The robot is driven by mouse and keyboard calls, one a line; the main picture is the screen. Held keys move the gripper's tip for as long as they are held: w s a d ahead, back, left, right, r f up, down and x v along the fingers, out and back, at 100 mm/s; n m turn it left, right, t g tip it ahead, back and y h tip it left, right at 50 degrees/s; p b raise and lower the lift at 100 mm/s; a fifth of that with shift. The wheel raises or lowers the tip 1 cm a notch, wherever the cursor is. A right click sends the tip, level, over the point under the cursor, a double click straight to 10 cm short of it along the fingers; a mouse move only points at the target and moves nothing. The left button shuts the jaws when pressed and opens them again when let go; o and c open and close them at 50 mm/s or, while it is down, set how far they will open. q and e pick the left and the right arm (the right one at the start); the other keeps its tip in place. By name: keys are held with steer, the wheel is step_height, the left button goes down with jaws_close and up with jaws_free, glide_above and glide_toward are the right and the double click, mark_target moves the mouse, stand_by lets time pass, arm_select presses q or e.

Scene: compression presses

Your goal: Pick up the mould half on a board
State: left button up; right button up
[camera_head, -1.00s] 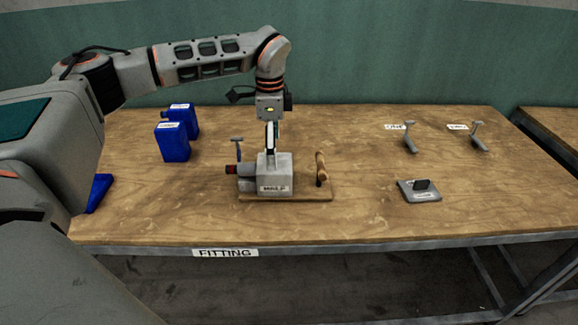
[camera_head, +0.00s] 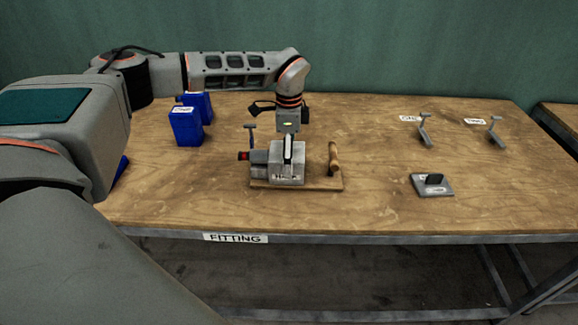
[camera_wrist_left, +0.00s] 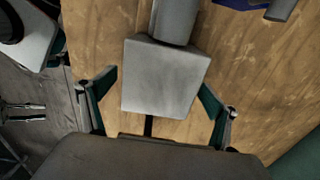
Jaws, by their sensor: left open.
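The mould half is a grey block (camera_head: 272,172) with a label on its front. It sits upright on a wooden board (camera_head: 320,184) on the bench. My left gripper (camera_head: 288,160) points straight down at the block, with one finger showing in front of its near face. In the left wrist view the pale top of the block (camera_wrist_left: 165,78) lies between the two spread fingers (camera_wrist_left: 158,105), with a visible gap on each side. The gripper is open and holds nothing. The far finger is hidden in the head view. My right gripper is not in view.
A wooden handle (camera_head: 334,158) stands on the board's right end. A grey cylinder with a red end (camera_head: 246,156) and a small lever (camera_head: 251,132) are at the block's left. Blue containers (camera_head: 186,127) stand behind left. Grey parts (camera_head: 432,186) lie at right on the bench (camera_head: 385,215).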

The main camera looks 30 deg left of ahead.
arm_select(q)
steer(key=shift+c, duration=0.4)
steer(key=c, duration=1.9)
steer(key=shift+r, duration=0.1)
steer(key=shift+c, duration=0.9)
steer(key=shift+w+r, duration=0.1)
steer(key=shift+r, duration=0.05)
